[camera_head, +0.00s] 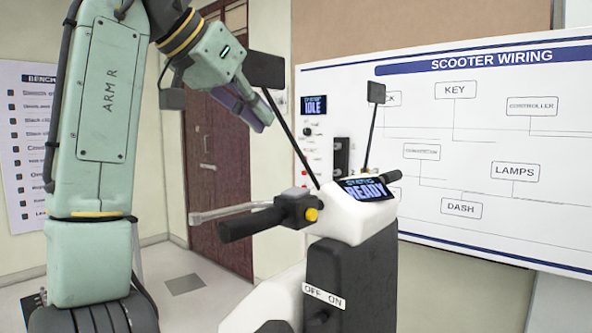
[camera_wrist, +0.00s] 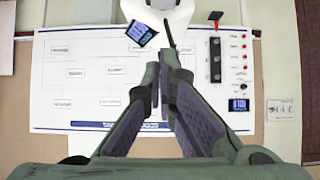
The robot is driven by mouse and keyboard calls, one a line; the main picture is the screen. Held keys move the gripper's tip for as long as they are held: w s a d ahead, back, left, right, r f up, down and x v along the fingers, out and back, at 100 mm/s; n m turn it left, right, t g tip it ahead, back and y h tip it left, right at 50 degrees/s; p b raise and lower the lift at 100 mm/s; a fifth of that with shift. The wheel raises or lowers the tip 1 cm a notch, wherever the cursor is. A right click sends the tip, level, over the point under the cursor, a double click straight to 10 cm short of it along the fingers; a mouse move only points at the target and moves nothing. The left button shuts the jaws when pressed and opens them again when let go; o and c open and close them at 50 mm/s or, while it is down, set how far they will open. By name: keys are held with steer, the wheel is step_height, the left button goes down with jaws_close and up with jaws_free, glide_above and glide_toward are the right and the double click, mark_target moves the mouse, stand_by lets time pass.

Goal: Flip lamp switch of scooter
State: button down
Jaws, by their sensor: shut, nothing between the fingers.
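The scooter (camera_head: 352,225) stands in the middle of the head view, with a white body and a dark front panel. Its OFF/ON label (camera_head: 324,296) is on that panel; a small dark part just below it may be the switch lever, but its setting is not clear. The lit display (camera_head: 366,189) reads "READY". My gripper (camera_head: 262,122) is shut and empty, up and left of the handlebar, apart from the label. In the wrist view my gripper (camera_wrist: 164,68) points toward the scooter display (camera_wrist: 141,32); the label is not visible there.
The left handlebar grip (camera_head: 250,223) with a yellow button (camera_head: 312,214) and the mirror (camera_head: 264,70) on its stalk lie between my gripper and the panel. The wiring board (camera_head: 480,150) stands behind. Open floor (camera_head: 205,300) is left of the scooter.

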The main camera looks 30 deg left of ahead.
steer(key=p, duration=0.1)
glide_above(297, 192)
steer(key=f, duration=0.5)
steer(key=shift+s+a+f, duration=0.25)
steer(key=shift+s+f, duration=0.05)
steer(key=f, duration=0.3)
steer(key=shift+w+f, duration=0.15)
steer(key=shift+w, duration=0.15)
steer(key=shift+w+f, duration=0.1)
steer(key=shift+f, duration=0.3)
steer(key=shift+d, duration=0.2)
